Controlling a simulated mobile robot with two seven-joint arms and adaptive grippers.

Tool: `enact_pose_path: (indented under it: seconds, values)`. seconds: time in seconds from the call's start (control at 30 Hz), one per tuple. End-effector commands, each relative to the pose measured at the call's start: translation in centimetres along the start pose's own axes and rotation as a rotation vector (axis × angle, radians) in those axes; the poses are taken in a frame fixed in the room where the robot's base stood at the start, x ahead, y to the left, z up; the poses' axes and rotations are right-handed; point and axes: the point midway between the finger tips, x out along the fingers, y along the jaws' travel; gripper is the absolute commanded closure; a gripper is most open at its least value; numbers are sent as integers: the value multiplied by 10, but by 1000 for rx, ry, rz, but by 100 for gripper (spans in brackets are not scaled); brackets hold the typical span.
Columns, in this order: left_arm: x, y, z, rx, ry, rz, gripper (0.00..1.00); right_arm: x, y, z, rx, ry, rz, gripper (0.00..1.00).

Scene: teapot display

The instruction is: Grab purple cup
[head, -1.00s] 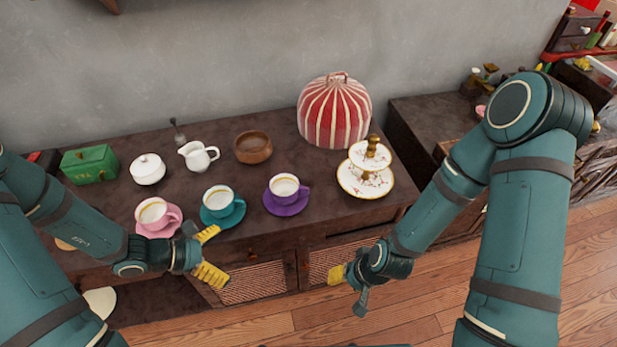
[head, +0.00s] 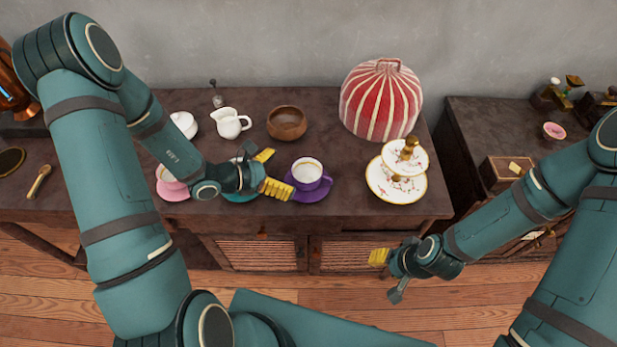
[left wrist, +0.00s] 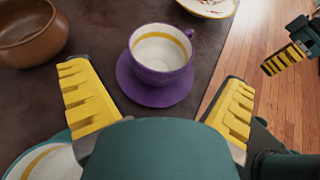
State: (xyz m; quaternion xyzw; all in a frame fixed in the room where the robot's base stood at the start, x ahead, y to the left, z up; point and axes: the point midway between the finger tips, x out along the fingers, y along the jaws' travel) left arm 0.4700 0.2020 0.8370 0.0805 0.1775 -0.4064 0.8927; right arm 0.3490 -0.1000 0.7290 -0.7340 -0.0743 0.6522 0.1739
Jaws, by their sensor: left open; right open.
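The purple cup (head: 307,173) stands upright on a purple saucer (head: 309,195) near the front of the dark cabinet top. My right gripper (head: 385,273) is in front of the cabinet, low and away from the cup.
A teal saucer (head: 240,196) and its cup are partly hidden behind my left gripper. A pink saucer (head: 175,191), white pitcher (head: 229,123), brown bowl (head: 287,122), striped cover (head: 381,100) and tiered stand (head: 394,186) share the cabinet top (head: 335,150).

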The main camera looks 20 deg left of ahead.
Motion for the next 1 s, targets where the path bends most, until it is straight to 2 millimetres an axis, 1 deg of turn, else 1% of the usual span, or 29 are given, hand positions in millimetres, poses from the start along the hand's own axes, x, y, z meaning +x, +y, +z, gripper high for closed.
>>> enact_pose_path:
  seconds: [0.03,0.1,0.27,0.37,0.5,0.6,0.73,0.93,0.97,1.0]
  values:
    - [9,0,-1,2,-1,-2,0,2,1,0,0,1,0,53]
    - [17,0,-1,0,0,-1,0,4,2,0,0,2,0,53]
    - [26,0,-1,0,1,0,0,5,2,-1,0,3,0,53]
    - [35,-1,-4,0,1,-3,0,8,3,-1,0,4,0,53]
    - [56,-3,-9,0,0,-3,0,14,6,-2,-1,7,1,53]
    - [68,-2,-8,1,-1,-2,0,16,6,-2,-1,9,1,53]
    - [76,-2,-8,0,1,-1,0,17,7,-2,-1,9,1,53]
    - [76,-2,-7,0,1,0,0,17,6,-2,-1,10,1,53]
    - [76,-2,-7,0,1,0,4,17,6,-2,-1,10,1,53]
    - [76,-2,-7,0,1,0,18,17,6,-2,-1,10,1,53]
